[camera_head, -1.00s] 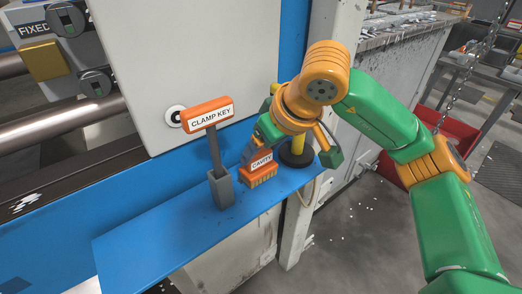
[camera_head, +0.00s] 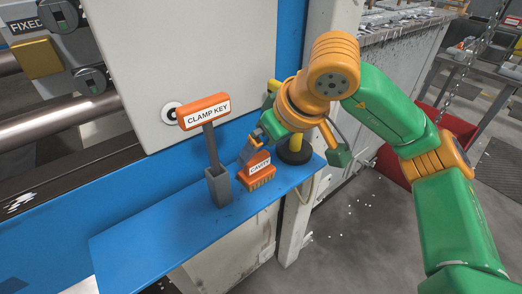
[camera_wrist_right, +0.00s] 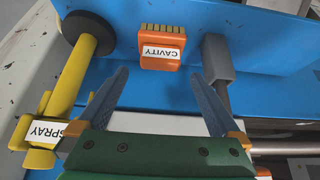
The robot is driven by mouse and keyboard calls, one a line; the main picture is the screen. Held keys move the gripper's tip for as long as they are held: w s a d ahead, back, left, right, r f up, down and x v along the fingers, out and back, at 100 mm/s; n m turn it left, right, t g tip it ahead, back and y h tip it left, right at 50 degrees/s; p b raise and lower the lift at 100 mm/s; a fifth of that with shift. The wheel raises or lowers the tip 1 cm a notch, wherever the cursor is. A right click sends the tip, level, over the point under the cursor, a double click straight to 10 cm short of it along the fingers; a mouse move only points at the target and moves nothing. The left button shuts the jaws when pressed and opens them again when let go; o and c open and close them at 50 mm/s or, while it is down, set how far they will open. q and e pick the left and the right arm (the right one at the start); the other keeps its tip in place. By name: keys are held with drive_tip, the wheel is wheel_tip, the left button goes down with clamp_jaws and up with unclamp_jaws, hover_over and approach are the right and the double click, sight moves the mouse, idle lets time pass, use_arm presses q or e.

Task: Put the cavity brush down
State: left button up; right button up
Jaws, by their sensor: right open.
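The cavity brush (camera_head: 258,170), an orange block with a white CAVITY label and pale bristles, stands on the blue shelf (camera_head: 170,227) between the clamp key and the yellow spray tool. It also shows in the right wrist view (camera_wrist_right: 162,48), beyond the fingertips. My right gripper (camera_wrist_right: 163,78) is open, its two blue-grey fingers spread wide with nothing between them; the brush is apart from them. In the head view the right gripper (camera_head: 262,138) is just above and behind the brush, partly hidden by my wrist. My left gripper is not in view.
The clamp key (camera_head: 206,112) stands in a grey holder (camera_head: 219,186) left of the brush. The yellow spray tool (camera_wrist_right: 75,75) with its black round base (camera_wrist_right: 88,35) stands close on the other side. A white panel (camera_head: 185,60) rises behind the shelf. The shelf's left front is clear.

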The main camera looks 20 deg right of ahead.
drive_tip(key=v, duration=0.9)
drive_tip(key=shift+p, duration=0.35)
drive_tip(key=shift+s+r, duration=0.1)
drive_tip(key=shift+s, duration=0.05)
